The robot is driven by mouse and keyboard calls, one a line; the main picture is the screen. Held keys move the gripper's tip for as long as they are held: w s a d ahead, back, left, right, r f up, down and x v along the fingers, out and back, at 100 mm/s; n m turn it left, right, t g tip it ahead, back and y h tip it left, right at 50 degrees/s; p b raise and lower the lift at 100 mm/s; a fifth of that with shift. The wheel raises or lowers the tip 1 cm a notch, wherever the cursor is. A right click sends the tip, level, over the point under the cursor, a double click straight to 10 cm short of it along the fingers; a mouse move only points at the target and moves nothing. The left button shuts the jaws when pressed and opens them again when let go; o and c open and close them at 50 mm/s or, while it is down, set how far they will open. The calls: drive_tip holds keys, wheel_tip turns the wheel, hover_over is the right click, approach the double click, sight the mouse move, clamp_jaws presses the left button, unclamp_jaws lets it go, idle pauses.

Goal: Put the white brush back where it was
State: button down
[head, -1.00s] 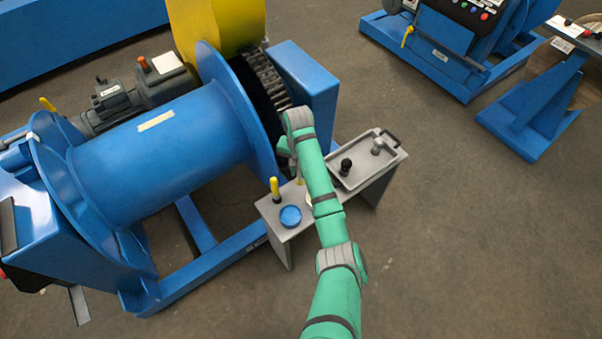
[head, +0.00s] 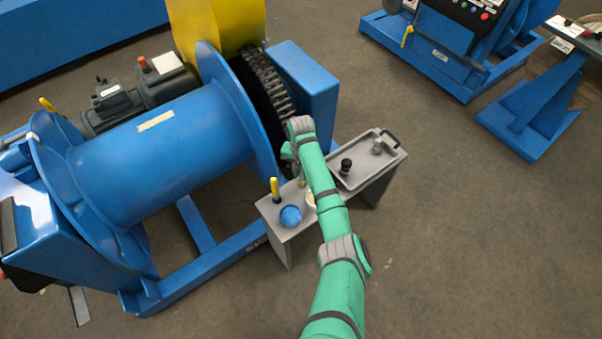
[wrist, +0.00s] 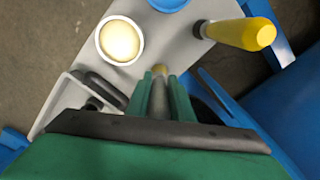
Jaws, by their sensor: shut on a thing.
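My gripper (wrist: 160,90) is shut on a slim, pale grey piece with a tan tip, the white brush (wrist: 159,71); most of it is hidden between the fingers. In the head view the brush (head: 302,182) shows only as a small tan bit below my wrist, above the grey stand (head: 280,234). A white cup with cream contents (wrist: 121,41) is on the stand, up and left of the fingertips in the wrist view. It also shows partly behind my arm in the head view (head: 310,199). I cannot tell whether the brush touches the stand.
A yellow-handled tool (head: 275,188) stands upright on the stand near a round blue item (head: 291,216). A grey tray (head: 358,178) with a black knob and a metal part lies right of my arm. The blue drum (head: 165,140) and the chain (head: 270,82) are close on the left.

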sight(300, 180)
drive_tip(key=c, duration=1.6)
unclamp_jaws()
drive_tip(key=shift+f, duration=0.1)
drive_tip(key=shift+o, duration=0.2)
wheel_tip(300, 180, up, 12)
drive_tip(key=shift+r, duration=0.2)
drive_tip(key=shift+a, duration=0.1)
